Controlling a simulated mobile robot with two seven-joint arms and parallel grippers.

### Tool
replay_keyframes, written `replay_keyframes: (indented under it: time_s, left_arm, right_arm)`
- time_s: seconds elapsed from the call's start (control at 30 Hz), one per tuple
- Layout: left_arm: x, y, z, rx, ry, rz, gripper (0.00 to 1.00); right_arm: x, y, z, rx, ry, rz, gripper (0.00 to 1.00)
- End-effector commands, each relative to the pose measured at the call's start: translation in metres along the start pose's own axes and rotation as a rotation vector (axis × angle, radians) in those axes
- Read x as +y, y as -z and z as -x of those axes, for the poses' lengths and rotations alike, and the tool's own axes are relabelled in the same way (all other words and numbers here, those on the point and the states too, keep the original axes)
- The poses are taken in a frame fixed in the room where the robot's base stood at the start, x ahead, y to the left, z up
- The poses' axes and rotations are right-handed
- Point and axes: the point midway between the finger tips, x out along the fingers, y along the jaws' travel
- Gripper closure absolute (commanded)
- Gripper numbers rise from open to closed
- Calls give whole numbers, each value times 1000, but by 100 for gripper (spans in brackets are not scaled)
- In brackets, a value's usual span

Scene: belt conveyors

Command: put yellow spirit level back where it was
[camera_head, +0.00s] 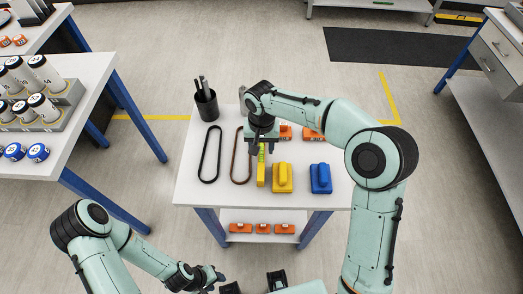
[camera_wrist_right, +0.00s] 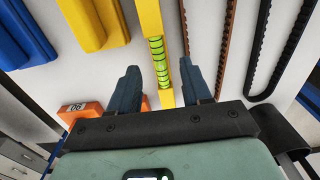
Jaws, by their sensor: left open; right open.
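The yellow spirit level (camera_head: 261,175) lies on the white table (camera_head: 190,190), between the brown belt loop (camera_head: 236,160) and the yellow block (camera_head: 282,180). Its green vial faces up. My right gripper (camera_head: 262,143) is over the level's far end. In the right wrist view the spirit level (camera_wrist_right: 148,18) runs between the two spread fingers of my right gripper (camera_wrist_right: 162,85), with gaps on both sides. Its far end is partly hidden by the gripper. My left gripper (camera_head: 213,277) is open and empty, low in the picture, off the table.
A black belt loop (camera_head: 210,154) and a black cup (camera_head: 206,105) with tools stand at the table's left. A blue block (camera_head: 320,179) lies at right. Orange boxes (camera_head: 313,133) sit behind, partly hidden by my arm. More orange boxes (camera_head: 262,228) are on the lower shelf.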

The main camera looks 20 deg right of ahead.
Motion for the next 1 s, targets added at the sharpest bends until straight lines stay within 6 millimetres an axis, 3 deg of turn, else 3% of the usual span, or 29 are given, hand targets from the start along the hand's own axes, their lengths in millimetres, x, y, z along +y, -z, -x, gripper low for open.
replay_keyframes:
  time_s: [0.2,0.4,1.0]
  left_arm:
    - [4,3,8,5,-2,-2,57]
    - [6,5,12,8,-3,-3,57]
    - [6,5,13,8,-3,-3,57]
  right_arm:
    - [0,1,51,4,1,0,52]
    - [0,1,78,1,0,-1,52]
    - [0,0,84,-1,0,0,52]
